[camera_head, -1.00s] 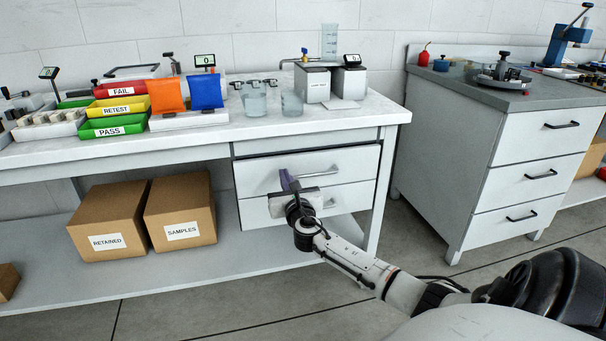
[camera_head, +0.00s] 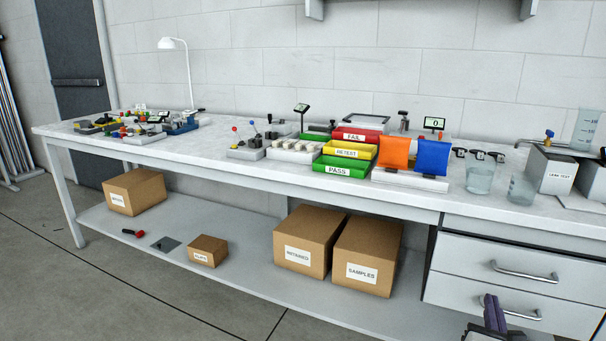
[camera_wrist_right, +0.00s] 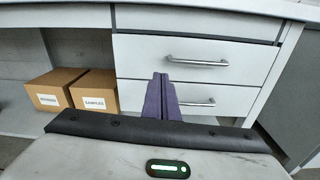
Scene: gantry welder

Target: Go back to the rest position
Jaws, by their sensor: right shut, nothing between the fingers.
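My right gripper (camera_head: 494,314) shows at the lower right of the head view, in front of the bench's white drawers. Its purple fingers are together with nothing between them. In the right wrist view the fingers (camera_wrist_right: 162,98) point at the two-drawer unit (camera_wrist_right: 140,58), overlapping the lower drawer front in the picture. Both drawers are shut. Their handles (camera_head: 524,271) look clear of the fingers. My left gripper is not in view.
The long white bench (camera_head: 240,169) holds FAIL, RETEST and PASS trays (camera_head: 345,168), orange (camera_head: 394,152) and blue (camera_head: 433,157) pouches and beakers (camera_head: 479,178). Cardboard boxes (camera_head: 308,230) stand on its lower shelf. Open floor (camera_head: 100,290) lies in front at left.

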